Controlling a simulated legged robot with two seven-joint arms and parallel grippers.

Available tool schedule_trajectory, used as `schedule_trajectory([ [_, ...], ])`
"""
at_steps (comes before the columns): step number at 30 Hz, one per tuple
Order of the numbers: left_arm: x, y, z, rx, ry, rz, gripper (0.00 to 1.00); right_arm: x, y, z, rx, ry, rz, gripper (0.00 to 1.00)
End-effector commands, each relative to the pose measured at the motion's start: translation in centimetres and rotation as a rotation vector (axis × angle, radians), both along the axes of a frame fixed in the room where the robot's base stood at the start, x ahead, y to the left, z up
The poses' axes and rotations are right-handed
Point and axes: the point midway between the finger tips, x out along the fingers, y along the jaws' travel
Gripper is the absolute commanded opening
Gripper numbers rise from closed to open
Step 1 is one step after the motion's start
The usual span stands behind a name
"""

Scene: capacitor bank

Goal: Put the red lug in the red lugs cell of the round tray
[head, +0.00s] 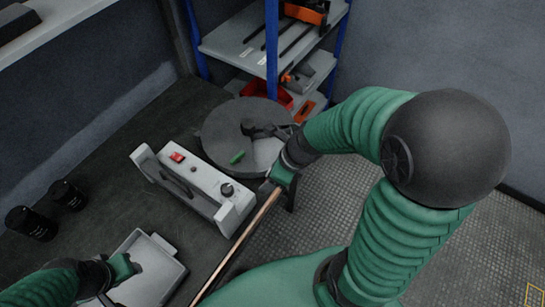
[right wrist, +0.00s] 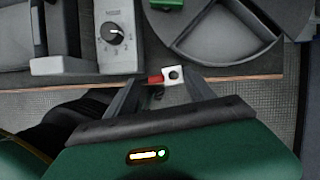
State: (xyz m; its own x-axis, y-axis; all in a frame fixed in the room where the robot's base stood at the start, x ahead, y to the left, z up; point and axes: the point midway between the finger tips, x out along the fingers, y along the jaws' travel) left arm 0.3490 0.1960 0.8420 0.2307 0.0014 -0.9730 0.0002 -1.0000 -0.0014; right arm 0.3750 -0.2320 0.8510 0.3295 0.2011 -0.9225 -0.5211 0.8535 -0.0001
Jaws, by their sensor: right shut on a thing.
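The red lug (right wrist: 155,80), with a pale metal end (right wrist: 174,76) that has a dark hole, sits between the fingers of my right gripper (right wrist: 164,84) in the right wrist view. The right gripper is shut on it, near the table edge and just short of the round tray. In the head view this gripper (head: 272,184) is beside the grey box, and the lug cannot be made out. The round tray (head: 215,132) is grey; its divided cells (right wrist: 220,30) show in the wrist view.
A grey box (head: 205,180) with a red switch and a black knob stands left of the round tray. A pale rectangular tray (head: 165,270) is at the front left. Two black cylinders (head: 50,205) stand farther left. A blue-post shelf (head: 272,45) is behind the table.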

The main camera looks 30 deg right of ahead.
Motion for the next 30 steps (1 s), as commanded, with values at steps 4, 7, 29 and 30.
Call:
schedule_trajectory([
  [4, 0.0, 0.0, -0.2, 0.0, -0.001, 0.0, 0.44, -0.6, -0.8, -0.3, 0.0, 0.0, -0.143, 0.24],
  [7, 0.0, 0.0, 1.8, 0.0, -0.001, 0.0, 0.44, 0.1, -1.2, 0.3, 0.002, 0.004, -0.161, 0.24],
  [29, 0.0, 0.0, 5.5, 0.0, 0.0, 0.0, 0.44, 13.3, -8.2, -3.6, 0.001, 0.004, -0.154, 0.24],
  [30, 0.0, 0.0, 5.2, 0.0, 0.0, 0.0, 0.44, 13.3, -8.2, -4.4, 0.002, 0.005, -0.154, 0.24],
])
